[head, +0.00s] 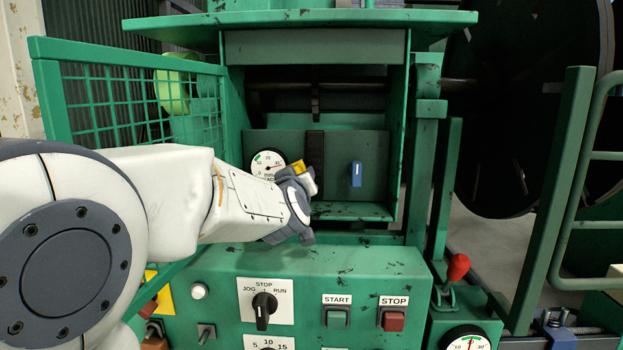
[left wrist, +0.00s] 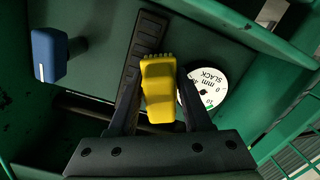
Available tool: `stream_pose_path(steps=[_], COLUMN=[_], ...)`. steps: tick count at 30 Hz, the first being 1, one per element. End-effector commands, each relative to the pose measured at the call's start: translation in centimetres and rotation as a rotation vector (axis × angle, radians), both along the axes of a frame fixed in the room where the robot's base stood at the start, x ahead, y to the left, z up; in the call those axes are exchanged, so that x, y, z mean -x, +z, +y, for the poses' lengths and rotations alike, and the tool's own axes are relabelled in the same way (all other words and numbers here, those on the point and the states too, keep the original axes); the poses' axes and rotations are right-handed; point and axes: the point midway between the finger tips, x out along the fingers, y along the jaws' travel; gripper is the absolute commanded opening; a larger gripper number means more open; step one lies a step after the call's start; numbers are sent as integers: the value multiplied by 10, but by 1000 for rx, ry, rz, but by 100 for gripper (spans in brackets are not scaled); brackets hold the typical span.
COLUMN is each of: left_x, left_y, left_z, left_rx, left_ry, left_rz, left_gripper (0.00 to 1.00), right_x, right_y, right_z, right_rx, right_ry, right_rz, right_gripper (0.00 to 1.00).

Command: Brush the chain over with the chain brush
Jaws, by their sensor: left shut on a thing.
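The chain (head: 315,150) is a dark vertical strip on the green panel inside the machine's recess. It also shows in the left wrist view (left wrist: 145,40), slanting. My left gripper (head: 303,175) is in front of the recess, just left of the chain. In the left wrist view, my left gripper (left wrist: 158,105) is shut on the yellow chain brush (left wrist: 158,95). The brush (head: 298,168) has its short bristles beside or over the chain's edge; I cannot tell whether they touch it. My right gripper is out of view.
A round slack gauge (head: 267,163) sits left of the chain, partly behind my left arm. A blue handle (head: 357,174) sticks out right of the chain. Below is a green control panel (head: 372,268) with a selector knob (head: 264,309) and buttons. A green mesh guard (head: 140,105) stands at left.

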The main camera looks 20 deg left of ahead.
Motion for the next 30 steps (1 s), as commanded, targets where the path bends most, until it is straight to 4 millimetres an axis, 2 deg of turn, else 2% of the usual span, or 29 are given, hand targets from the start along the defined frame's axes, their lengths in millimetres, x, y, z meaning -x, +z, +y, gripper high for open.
stream_pose_path(steps=[5,18,30], left_x=[0,-9,-9], left_y=[2,22,23], left_z=[-1,-28,-29], left_rx=[-1,-12,-14], left_ry=[0,0,3], left_rz=[-2,-43,-48], left_gripper=[0,0,0], right_x=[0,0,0], right_y=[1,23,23], right_z=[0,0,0], right_rx=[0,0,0], right_ry=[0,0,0], right_rz=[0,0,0], right_gripper=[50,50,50])
